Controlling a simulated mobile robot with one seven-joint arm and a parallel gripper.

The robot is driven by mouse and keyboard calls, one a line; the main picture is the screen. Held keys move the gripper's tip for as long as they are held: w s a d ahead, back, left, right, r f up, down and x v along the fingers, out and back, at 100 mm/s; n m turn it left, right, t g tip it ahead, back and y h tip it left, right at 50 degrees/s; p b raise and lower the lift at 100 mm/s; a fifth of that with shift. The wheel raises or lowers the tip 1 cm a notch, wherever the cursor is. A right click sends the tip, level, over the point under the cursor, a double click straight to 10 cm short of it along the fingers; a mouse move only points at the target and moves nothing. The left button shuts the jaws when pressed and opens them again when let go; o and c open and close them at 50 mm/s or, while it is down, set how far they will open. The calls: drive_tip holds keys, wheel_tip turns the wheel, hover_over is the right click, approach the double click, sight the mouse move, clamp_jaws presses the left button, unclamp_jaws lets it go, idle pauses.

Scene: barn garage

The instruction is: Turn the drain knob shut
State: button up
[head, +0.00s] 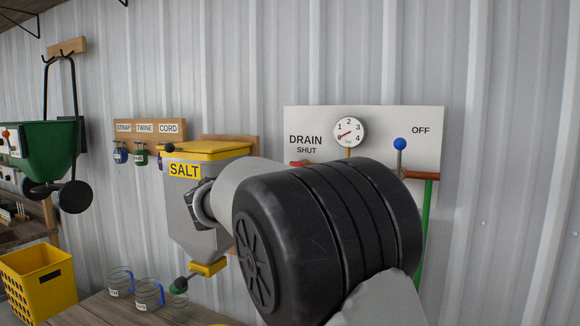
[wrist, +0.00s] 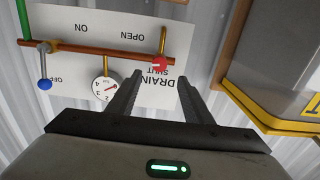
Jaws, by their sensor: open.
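The red drain knob (wrist: 160,64) sits at the end of a copper pipe (wrist: 110,53) on a white panel (wrist: 75,22), which appears upside down in the wrist view. The word SHUT is beside the knob and OPEN is farther along the panel. My gripper (wrist: 162,76) is open, and the knob shows between its fingertips; I cannot tell how much depth separates them. In the head view, a bit of the red knob (head: 299,164) shows below SHUT. My arm hides the rest of it and my gripper there.
A gauge (head: 349,132) and a blue-tipped lever (head: 400,145) by OFF share the panel. A green pipe (head: 428,215) runs down its right side. A grey salt hopper (head: 185,205) with a yellow lid stands close left. Glass jars (head: 149,293) stand on the bench below.

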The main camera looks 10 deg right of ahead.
drive_tip(key=p+x, duration=0.3)
drive_tip(key=x, duration=0.7)
drive_tip(key=shift+w+d, duration=0.15)
drive_tip(key=c, duration=1.1)
